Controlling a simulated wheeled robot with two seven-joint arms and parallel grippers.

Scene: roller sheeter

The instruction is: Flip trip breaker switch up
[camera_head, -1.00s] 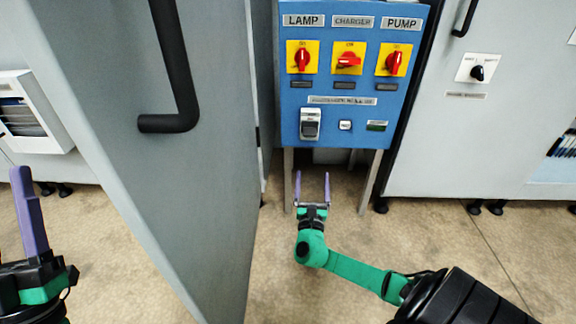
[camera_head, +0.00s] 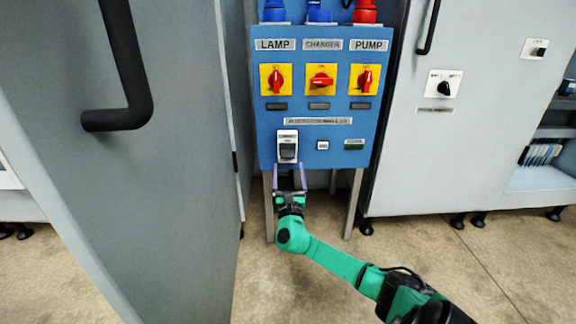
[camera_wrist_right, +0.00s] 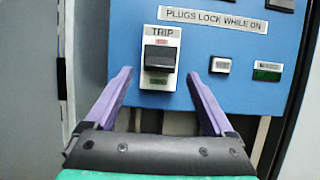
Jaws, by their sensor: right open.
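The trip breaker switch (camera_head: 288,152) is a dark toggle in a light plate at the lower left of the blue panel (camera_head: 262,148). In the right wrist view the breaker (camera_wrist_right: 160,56) sits under a TRIP label, ahead of and between my finger tips. Its toggle position is hard to tell. My right gripper (camera_head: 289,170) is open, with purple fingers just below the breaker. The right wrist view shows the right gripper (camera_wrist_right: 158,85) empty, one finger to each side of the breaker. My left gripper is out of view.
A grey door with a black handle (camera_head: 130,100) stands close on the left. Red rotary switches (camera_head: 320,80) sit above the breaker. A small white button (camera_head: 322,145) and a green indicator (camera_head: 354,144) are to its right. A grey cabinet (camera_head: 425,160) stands at right.

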